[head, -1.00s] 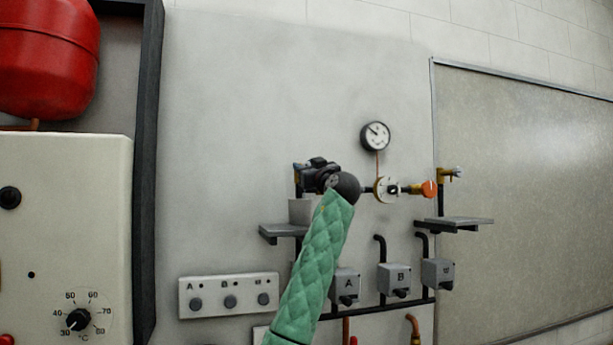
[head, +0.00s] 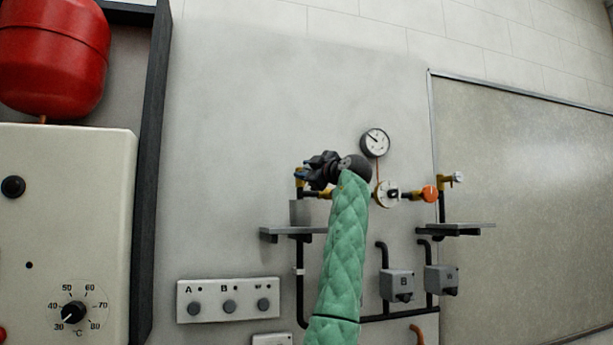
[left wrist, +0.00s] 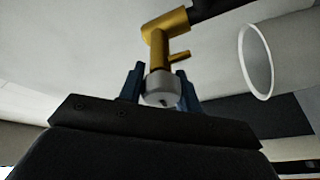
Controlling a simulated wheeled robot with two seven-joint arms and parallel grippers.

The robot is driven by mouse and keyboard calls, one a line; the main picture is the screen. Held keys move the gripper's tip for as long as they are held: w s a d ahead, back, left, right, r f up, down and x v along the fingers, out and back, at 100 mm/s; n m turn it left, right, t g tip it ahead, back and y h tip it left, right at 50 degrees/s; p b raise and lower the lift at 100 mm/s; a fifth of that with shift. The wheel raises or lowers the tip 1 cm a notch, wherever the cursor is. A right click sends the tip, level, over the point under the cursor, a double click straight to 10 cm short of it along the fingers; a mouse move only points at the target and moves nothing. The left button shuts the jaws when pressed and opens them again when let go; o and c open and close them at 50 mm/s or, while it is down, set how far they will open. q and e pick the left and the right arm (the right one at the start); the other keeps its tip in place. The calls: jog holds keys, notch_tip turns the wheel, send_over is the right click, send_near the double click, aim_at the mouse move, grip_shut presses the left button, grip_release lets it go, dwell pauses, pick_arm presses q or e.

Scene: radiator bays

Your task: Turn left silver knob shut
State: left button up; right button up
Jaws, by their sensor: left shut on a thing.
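The left silver knob (left wrist: 161,91) sits on a brass valve (left wrist: 160,50) in the left wrist view. My left gripper (left wrist: 160,88) is shut on this knob, with one blue finger on each side of it. In the head view my left gripper (head: 308,174) is at the left end of the pipe run, above the left shelf, and it hides the knob there. A second silver knob (head: 458,178) is on the brass fitting at the right. My right gripper is in neither view.
A grey cylinder (head: 300,212) stands on the left shelf (head: 280,233), close beside the gripper; it also shows in the left wrist view (left wrist: 258,62). A gauge (head: 375,142), an orange knob (head: 430,194) and a right shelf (head: 460,229) are to the right.

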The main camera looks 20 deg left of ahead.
pick_arm(q)
jog(key=shift+f+n+g, duration=0.15)
jog(key=shift+n+g, duration=0.15)
jog(key=shift+n, duration=0.7)
jog(key=shift+f+n+h, duration=0.1)
jog(key=shift+n+h, duration=0.2)
jog(key=o, duration=0.7)
jog(key=shift+o, duration=1.2)
jog(key=shift+s+a, duration=0.1)
